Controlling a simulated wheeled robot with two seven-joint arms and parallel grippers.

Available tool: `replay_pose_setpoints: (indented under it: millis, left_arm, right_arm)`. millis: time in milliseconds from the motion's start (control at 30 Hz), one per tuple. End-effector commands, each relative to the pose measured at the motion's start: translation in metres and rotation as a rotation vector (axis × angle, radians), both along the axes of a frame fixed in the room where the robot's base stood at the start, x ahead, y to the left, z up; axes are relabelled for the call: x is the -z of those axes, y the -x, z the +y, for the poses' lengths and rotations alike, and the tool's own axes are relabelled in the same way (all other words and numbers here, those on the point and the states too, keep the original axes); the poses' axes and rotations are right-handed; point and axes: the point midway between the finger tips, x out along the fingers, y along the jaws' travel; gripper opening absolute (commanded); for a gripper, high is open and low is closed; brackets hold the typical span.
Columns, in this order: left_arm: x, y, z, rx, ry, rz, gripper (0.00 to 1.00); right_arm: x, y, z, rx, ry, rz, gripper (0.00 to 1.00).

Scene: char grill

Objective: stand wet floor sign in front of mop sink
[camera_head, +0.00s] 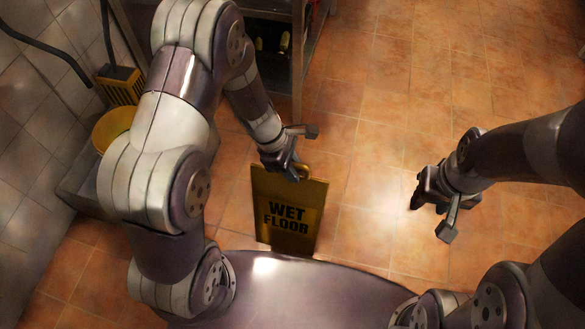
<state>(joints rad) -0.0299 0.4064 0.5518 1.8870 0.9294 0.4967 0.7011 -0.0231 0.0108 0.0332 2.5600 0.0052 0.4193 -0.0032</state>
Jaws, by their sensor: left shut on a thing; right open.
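The yellow wet floor sign (288,213) is upright in front of my base, its black WET FLOOR lettering facing my camera. My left gripper (297,170) is shut on the sign's top edge, near its handle. I cannot tell whether the sign's foot touches the floor. My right gripper (432,207) is open and empty, to the right of the sign over the floor. The mop sink (80,190) is a grey basin at the left by the wall, partly hidden behind my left arm.
A yellow bucket (112,128) sits at the sink, and a yellow-and-black mop wringer (121,84) is behind it. A metal shelf unit (298,50) stands at the top centre. The tiled floor (390,100) is clear on the right.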

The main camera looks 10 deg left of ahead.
Motion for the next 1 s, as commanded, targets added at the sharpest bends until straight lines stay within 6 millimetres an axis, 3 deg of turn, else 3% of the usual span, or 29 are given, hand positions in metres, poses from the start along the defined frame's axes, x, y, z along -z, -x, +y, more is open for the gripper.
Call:
replay_pose_setpoints:
  millis: [100,133,200,433,533,800,1000]
  left_arm:
    - [0.003,0.000,0.000,0.000,0.000,0.000,0.00]
    - [0.003,0.000,0.000,0.000,0.000,0.000,0.31]
    - [0.002,0.000,0.000,0.000,0.000,0.001,0.47]
    - [0.002,0.000,0.000,0.000,0.000,0.000,0.47]
    - [-0.007,0.000,0.001,0.000,0.000,-0.001,0.47]
    - [-0.075,-0.002,0.026,-0.002,0.000,-0.001,0.47]
    - [-0.107,-0.003,0.042,0.000,0.000,-0.001,0.47]
  right_arm:
    - [0.003,0.000,0.000,0.000,0.000,0.000,0.43]
    - [0.002,0.000,0.000,0.000,0.000,0.000,0.43]
    - [0.001,0.000,0.000,0.000,0.000,0.000,0.43]
    - [0.001,0.000,0.000,0.000,0.000,0.000,0.43]
    - [-0.006,0.000,0.000,0.000,0.000,0.000,0.43]
    - [-0.056,0.000,0.000,0.000,0.000,0.000,0.43]
    - [-0.076,0.000,0.000,0.000,0.000,0.000,0.43]
